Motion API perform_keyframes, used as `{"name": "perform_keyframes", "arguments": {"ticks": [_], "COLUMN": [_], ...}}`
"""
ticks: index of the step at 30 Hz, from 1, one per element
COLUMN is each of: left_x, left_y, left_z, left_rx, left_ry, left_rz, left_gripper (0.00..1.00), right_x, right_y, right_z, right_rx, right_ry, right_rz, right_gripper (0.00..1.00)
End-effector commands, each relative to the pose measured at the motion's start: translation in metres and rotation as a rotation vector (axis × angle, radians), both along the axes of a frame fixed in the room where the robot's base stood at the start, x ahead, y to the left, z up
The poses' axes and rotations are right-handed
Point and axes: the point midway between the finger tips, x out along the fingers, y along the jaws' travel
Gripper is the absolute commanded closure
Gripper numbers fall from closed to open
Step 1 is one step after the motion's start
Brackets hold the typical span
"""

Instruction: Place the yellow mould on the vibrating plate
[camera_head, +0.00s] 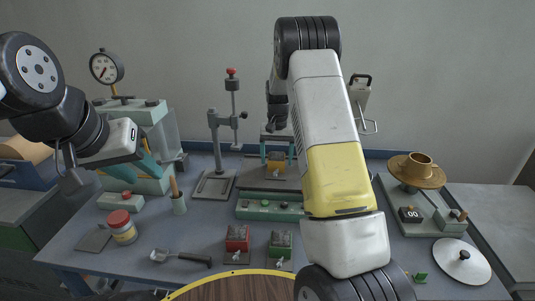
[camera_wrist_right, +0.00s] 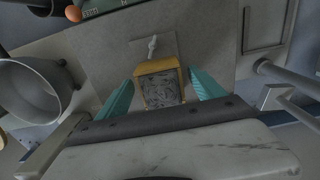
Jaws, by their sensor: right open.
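The yellow mould (camera_head: 276,160) stands upright on a flat grey plate (camera_head: 252,180) at the back middle of the bench, apparently the vibrating plate. In the right wrist view the mould (camera_wrist_right: 181,79) is filled with grey, speckled material, and a small pale clamp piece lies beyond it. My right gripper (camera_head: 277,146) is open, with its teal fingers on either side of the mould. In the wrist view small gaps show between the fingers (camera_wrist_right: 160,95) and the mould. My left gripper (camera_head: 110,168) hangs over the left of the bench; its jaw gap is unclear.
A red mould (camera_head: 237,238) and a green mould (camera_head: 280,243) stand at the front. A control strip (camera_head: 269,209) lies before the plate. A stand with a red knob (camera_head: 232,72) rises left of the plate. My right arm hides the bench right of it.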

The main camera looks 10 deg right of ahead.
Motion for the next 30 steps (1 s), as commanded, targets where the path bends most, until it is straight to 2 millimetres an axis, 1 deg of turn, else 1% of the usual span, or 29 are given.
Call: {"name": "perform_keyframes", "arguments": {"ticks": [9, 12, 15, 21, 23, 26, 29, 30], "left_x": [0.0, 0.0, 0.0, 0.0, 0.0, 0.0, 0.0, 0.0], "left_y": [0.0, 0.0, 0.0, 0.0, 0.0, 0.0, 0.0, 0.0], "left_z": [0.0, 0.0, 0.0, 0.0, 0.0, 0.0, 0.0, 0.0], "left_rx": [0.0, 0.0, 0.0, 0.0, 0.0, 0.0, 0.0, 0.0], "left_ry": [0.0, 0.0, 0.0, 0.0, 0.0, 0.0, 0.0, 0.0], "left_rz": [0.0, 0.0, 0.0, 0.0, 0.0, 0.0, 0.0, 0.0], "left_gripper": [0.64, 0.64, 0.64, 0.64, 0.64, 0.64, 0.64, 0.64], "right_x": [0.001, 0.001, 0.001, -0.003, -0.009, -0.028, -0.057, -0.07], "right_y": [0.0, 0.001, 0.0, 0.0, 0.0, 0.0, 0.003, 0.004], "right_z": [0.067, 0.086, 0.1, 0.118, 0.128, 0.151, 0.179, 0.19], "right_rx": [0.001, 0.001, 0.0, 0.005, 0.015, 0.042, 0.075, 0.088], "right_ry": [-0.005, -0.004, -0.003, -0.009, -0.02, -0.057, -0.108, -0.129], "right_rz": [0.001, 0.001, 0.001, 0.002, 0.005, 0.017, 0.039, 0.05], "right_gripper": [0.22, 0.22, 0.22, 0.22, 0.22, 0.22, 0.22, 0.22]}}
